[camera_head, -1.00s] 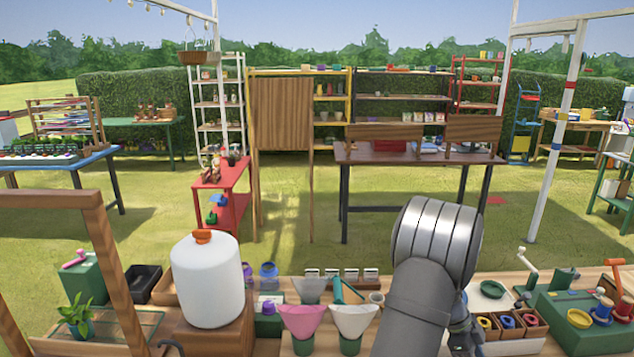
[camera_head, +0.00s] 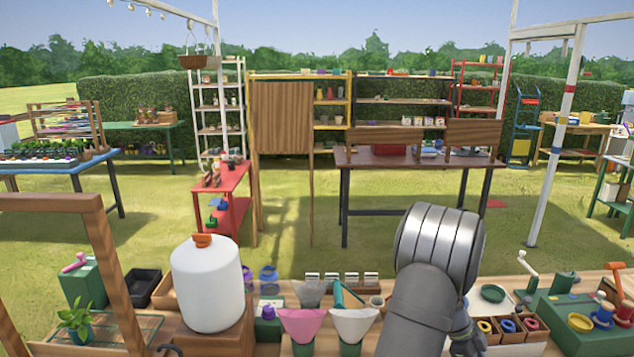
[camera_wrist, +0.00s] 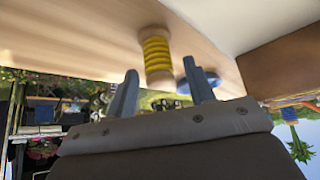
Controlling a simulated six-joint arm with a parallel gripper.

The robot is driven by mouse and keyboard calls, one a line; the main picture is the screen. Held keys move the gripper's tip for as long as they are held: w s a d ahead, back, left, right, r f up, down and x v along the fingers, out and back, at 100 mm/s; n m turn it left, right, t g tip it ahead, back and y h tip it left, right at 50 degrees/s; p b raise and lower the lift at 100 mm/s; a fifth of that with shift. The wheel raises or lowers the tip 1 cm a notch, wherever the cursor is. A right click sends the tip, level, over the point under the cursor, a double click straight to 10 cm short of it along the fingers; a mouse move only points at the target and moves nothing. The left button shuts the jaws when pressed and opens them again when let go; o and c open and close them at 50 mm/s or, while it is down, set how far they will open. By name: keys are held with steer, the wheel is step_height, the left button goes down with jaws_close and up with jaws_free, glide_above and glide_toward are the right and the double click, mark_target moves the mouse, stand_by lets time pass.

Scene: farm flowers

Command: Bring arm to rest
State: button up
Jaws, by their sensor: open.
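My gripper (camera_wrist: 160,95) shows in the wrist view with its two grey-blue fingers spread apart and nothing between their tips.
The wooden bench (camera_head: 400,268) is crowded: a white tank (camera_head: 208,285) with an orange cap, pink (camera_head: 303,325) and cream funnels (camera_head: 353,325), and a box of coloured rolls (camera_head: 507,328). A green crank device (camera_head: 565,310) stands at the right. The air above is clear.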

steer(key=shift+x, duration=1.1)
steer(key=r, duration=0.5)
steer(key=shift+s+r, duration=0.1)
steer(key=shift+s, duration=0.2)
steer(key=s+d+r, duration=0.4)
steer(key=s+r, duration=0.3)
steer(key=s, duration=0.3)
steer(key=w+d+r+n+t, duration=0.1)
steer(key=w+d+r+n, duration=0.1)
steer(key=d, duration=0.8)
steer(key=w+d+r+n+t, duration=0.2)
steer(key=w+d+r+n, duration=0.1)
steer(key=d, duration=0.7)
steer(key=w+d+r+n+t+h, duration=0.1)
steer(key=w+d+r+n, duration=0.2)
steer(key=d, duration=0.7)
steer(key=shift+w+n+t, duration=0.35)
steer(key=shift+n+t, duration=0.05)
steer(key=shift+n, duration=0.1)
steer(key=shift+d, duration=0.1)
